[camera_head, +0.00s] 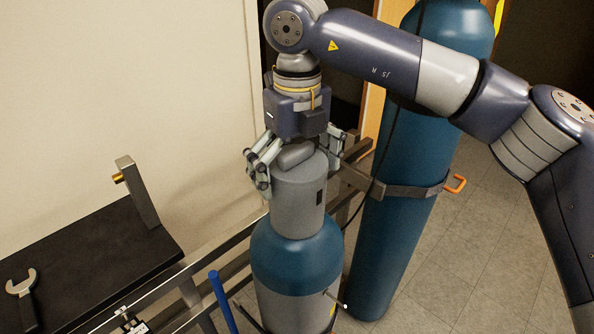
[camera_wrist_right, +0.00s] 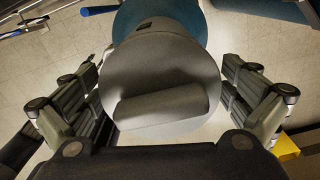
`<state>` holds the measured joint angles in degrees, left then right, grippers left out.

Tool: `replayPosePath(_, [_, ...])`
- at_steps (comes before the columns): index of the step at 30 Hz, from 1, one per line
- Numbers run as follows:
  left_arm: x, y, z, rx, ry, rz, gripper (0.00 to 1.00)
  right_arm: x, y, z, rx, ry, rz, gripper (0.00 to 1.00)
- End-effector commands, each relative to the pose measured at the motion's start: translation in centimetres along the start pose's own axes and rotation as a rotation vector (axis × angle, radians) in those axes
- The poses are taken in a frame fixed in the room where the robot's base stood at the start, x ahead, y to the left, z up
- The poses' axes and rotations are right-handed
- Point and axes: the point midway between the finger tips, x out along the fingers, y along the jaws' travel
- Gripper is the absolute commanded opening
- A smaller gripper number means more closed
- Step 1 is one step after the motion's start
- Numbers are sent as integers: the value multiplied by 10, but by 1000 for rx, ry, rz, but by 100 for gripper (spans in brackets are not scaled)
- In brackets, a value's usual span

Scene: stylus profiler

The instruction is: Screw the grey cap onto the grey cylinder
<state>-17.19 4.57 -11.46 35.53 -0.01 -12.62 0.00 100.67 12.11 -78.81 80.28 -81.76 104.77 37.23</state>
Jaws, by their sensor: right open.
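The grey cap (camera_head: 299,200) sits upright on top of the grey cylinder (camera_head: 296,297), which has a blue shoulder. I cannot tell how far the cap is threaded on. The cap has a raised grip ridge on its top, which shows in the right wrist view on the cap (camera_wrist_right: 160,75). My right gripper (camera_head: 298,165) points down over the cap from above. It is open, with one finger on either side of the cap's top; in the right wrist view gaps show between the fingers (camera_wrist_right: 165,105) and the cap. My left gripper is not in view.
A taller blue cylinder (camera_head: 405,190) stands behind to the right, strapped to a metal rail. A black bench (camera_head: 90,262) with a wrench (camera_head: 22,290) is at the left. A blue bar (camera_head: 222,302) stands close left of the grey cylinder. Tiled floor is clear at the right.

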Motion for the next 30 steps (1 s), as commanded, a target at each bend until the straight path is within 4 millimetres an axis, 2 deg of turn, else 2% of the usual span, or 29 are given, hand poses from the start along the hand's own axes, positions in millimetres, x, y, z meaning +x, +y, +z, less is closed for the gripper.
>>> replayPosePath(7, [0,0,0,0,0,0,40,2,0,0,-2,3,0,100])
replayPosePath(11, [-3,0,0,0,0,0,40,-4,0,0,-2,2,0,100])
replayPosePath(30, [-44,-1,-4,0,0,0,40,-67,0,0,-2,2,0,100])
